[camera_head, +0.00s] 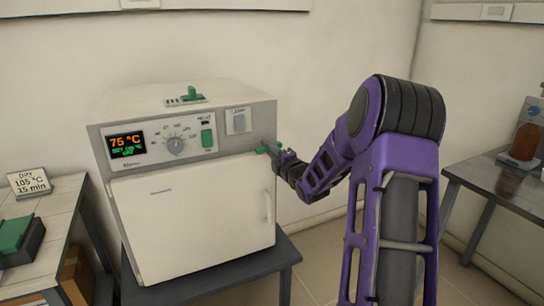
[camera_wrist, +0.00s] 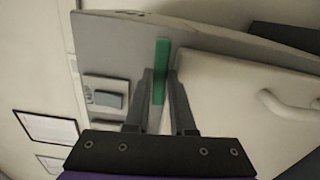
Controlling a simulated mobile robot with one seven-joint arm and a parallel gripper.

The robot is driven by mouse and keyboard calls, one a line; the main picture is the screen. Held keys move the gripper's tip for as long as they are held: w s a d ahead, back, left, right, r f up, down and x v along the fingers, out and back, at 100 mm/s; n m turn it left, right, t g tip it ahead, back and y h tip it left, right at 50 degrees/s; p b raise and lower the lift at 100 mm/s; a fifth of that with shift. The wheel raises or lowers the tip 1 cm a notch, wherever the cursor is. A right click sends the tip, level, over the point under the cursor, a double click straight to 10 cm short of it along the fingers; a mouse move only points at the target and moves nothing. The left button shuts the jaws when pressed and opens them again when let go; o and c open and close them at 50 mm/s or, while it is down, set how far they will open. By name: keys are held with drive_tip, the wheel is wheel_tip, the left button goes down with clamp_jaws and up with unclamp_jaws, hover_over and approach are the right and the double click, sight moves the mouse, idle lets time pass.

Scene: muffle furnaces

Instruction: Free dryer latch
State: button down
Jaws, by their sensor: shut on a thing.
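The dryer (camera_head: 190,185) is a white box oven with a grey control panel, standing on a dark table. Its door (camera_head: 195,220) is closed, with a vertical handle (camera_head: 267,207) at the right. The green latch (camera_head: 262,150) sits at the upper right edge of the door. My gripper (camera_head: 279,156) reaches it from the right. In the wrist view, the green latch (camera_wrist: 161,65) stands between the two fingers of my gripper (camera_wrist: 163,80), which are shut on it. The latch's base is partly hidden by the fingers.
The dryer's display (camera_head: 127,144) reads 75 °C, beside a dial (camera_head: 176,145) and a green switch (camera_head: 207,138). A sign (camera_head: 29,183) reading "DRY 105 °C 15 min" stands on the left bench. A right table (camera_head: 500,185) holds a device with a brown container (camera_head: 525,141).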

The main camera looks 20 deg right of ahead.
drive_tip(key=shift+m+b, duration=0.5)
drive_tip(key=shift+b, duration=0.05)
drive_tip(key=c, duration=0.8)
unclamp_jaws()
drive_tip(key=shift+o, duration=0.2)
drive_tip(key=s, duration=1.7)
drive_tip(key=shift+s+d, duration=0.25)
drive_tip(key=shift+d, duration=0.1)
